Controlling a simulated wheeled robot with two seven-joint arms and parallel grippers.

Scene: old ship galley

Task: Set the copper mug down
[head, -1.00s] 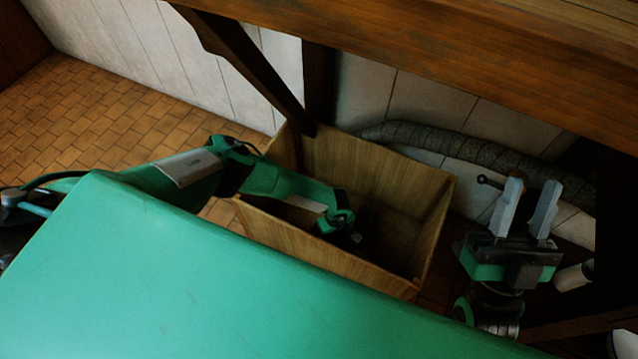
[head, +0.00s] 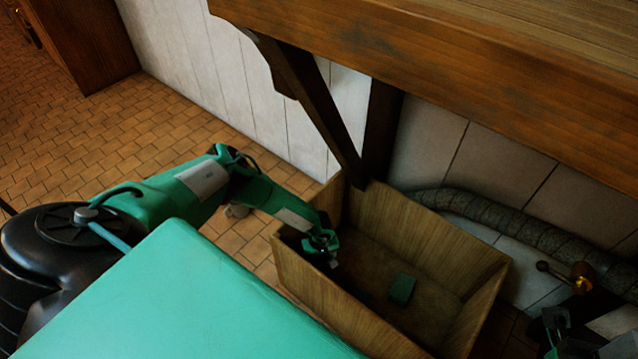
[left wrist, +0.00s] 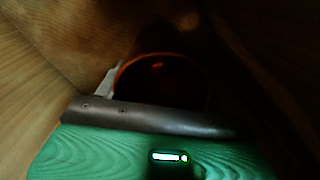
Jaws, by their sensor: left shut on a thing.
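The copper mug (left wrist: 152,62) shows in the left wrist view as a dark opening with a coppery rim, just beyond my gripper's palm. A pale finger lies at its left edge; the right side is lost in shadow. My left gripper (head: 328,256) is shut on the mug and reaches down inside the wooden crate (head: 452,237), near its left wall. In the head view the mug is hidden, and I cannot tell whether it touches the crate floor. My right gripper (head: 556,325) is partly in view at the lower right; its jaws are unclear.
A small green block (head: 402,288) lies on the crate floor, right of my left gripper. A wooden counter (head: 470,75) with a diagonal brace (head: 318,115) overhangs the crate. A thick pipe (head: 500,218) runs behind it. A brass-coloured fitting (head: 582,277) is at right.

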